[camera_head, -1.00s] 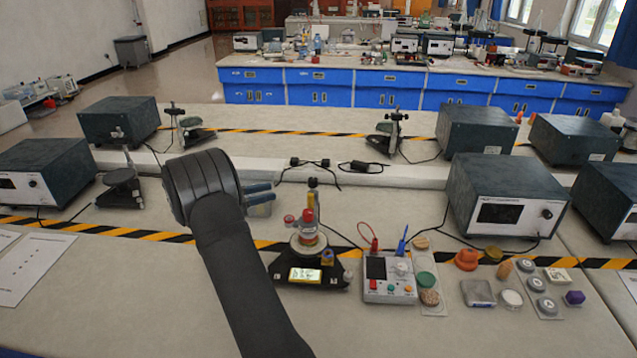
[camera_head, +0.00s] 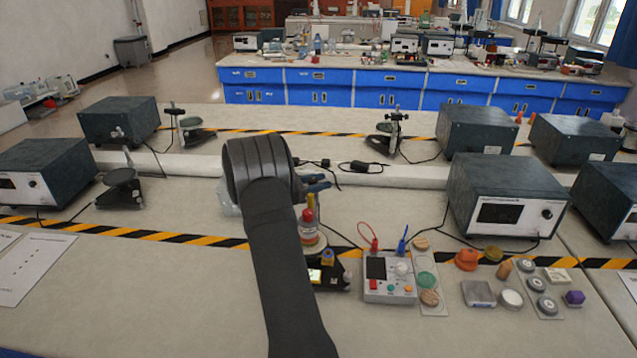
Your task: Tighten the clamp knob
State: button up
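The clamp stand has a black base (camera_head: 335,280) with a lit yellow display, near the middle of the bench. A red-topped post (camera_head: 308,222) rises from it, and a small knob with blue and yellow (camera_head: 328,257) sits at its right. I cannot tell for sure which part is the clamp knob. My gripper (camera_head: 322,183) is just above and behind the post in the picture, with its blue-grey fingertips pointing right. Whether the fingers are apart or closed is unclear. My arm hides the left part of the stand.
A meter box (camera_head: 388,280) with red and blue leads stands just right of the stand. Small discs, knobs and blocks lie farther right. A large power supply (camera_head: 507,203) stands behind them. The bench at front left is clear, apart from paper sheets (camera_head: 30,265).

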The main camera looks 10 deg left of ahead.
jog(key=shift+c, duration=0.5)
jog(key=c, duration=0.6)
jog(key=shift+m+g, duration=0.3)
jog(key=shift+g, duration=0.1)
jog(key=shift+s+m+g+h, duration=0.2)
jog(key=shift+m+g+h, duration=0.25)
jog(key=shift+m+g, duration=1.2)
jog(key=shift+s+m+g+h, duration=0.2)
jog(key=shift+m+g+h, duration=0.5)
jog(key=shift+g, duration=1.65)
jog(key=shift+m+y, duration=0.25)
jog(key=shift+m, duration=0.1)
jog(key=o, duration=0.7)
